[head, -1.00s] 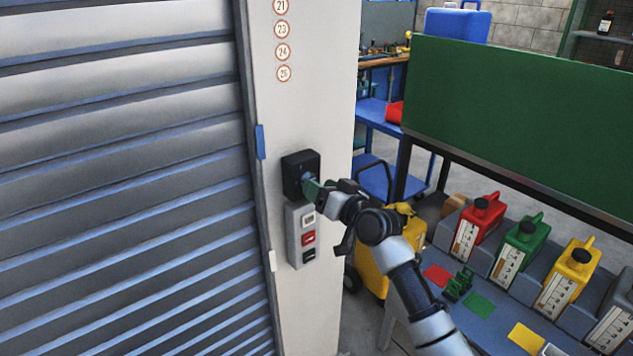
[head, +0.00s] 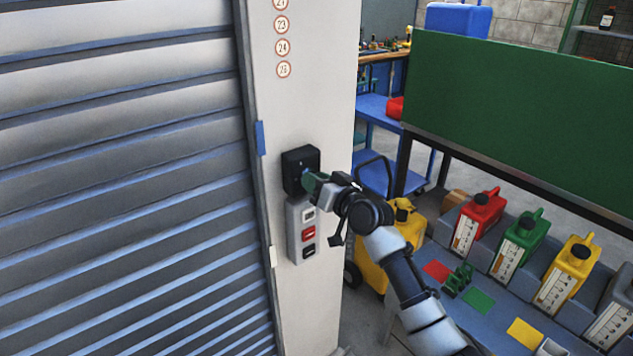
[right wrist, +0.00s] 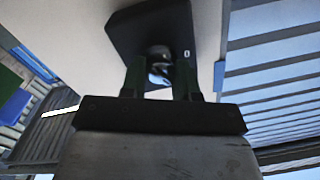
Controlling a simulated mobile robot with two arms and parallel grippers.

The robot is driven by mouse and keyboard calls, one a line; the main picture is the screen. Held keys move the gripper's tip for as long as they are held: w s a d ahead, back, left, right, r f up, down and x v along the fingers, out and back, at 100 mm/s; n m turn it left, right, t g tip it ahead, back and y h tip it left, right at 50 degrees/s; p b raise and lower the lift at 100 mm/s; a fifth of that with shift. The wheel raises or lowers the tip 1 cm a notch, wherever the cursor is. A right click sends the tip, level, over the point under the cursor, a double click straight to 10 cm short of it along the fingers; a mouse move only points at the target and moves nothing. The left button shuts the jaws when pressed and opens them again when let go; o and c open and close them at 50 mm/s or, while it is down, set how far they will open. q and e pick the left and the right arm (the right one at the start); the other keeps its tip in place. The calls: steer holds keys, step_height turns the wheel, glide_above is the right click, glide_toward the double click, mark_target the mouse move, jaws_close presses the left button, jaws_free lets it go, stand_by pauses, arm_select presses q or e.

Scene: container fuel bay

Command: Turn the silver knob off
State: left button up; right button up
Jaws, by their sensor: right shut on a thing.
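The silver knob (right wrist: 159,62) sits on a black switch box (head: 297,161) fixed to the pale post beside the roller shutter. The black box also fills the upper middle of the right wrist view (right wrist: 132,38). My right gripper (head: 311,180) reaches the box from the right. In the right wrist view its two green fingers (right wrist: 160,75) stand on either side of the knob, shut on it. In the head view the gripper hides most of the knob. My left gripper is not in view.
A grey button panel (head: 302,230) with white, red and black buttons hangs just below the box. The roller shutter (head: 120,180) fills the left. On the right stand a low bench with red, green and yellow cans (head: 567,274) and a green board (head: 520,115).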

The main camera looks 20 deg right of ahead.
steer(key=shift+n+h+b, duration=0.3)
steer(key=shift+n+b, duration=1.15)
steer(key=shift+n, duration=4.45)
steer(key=o, duration=0.9)
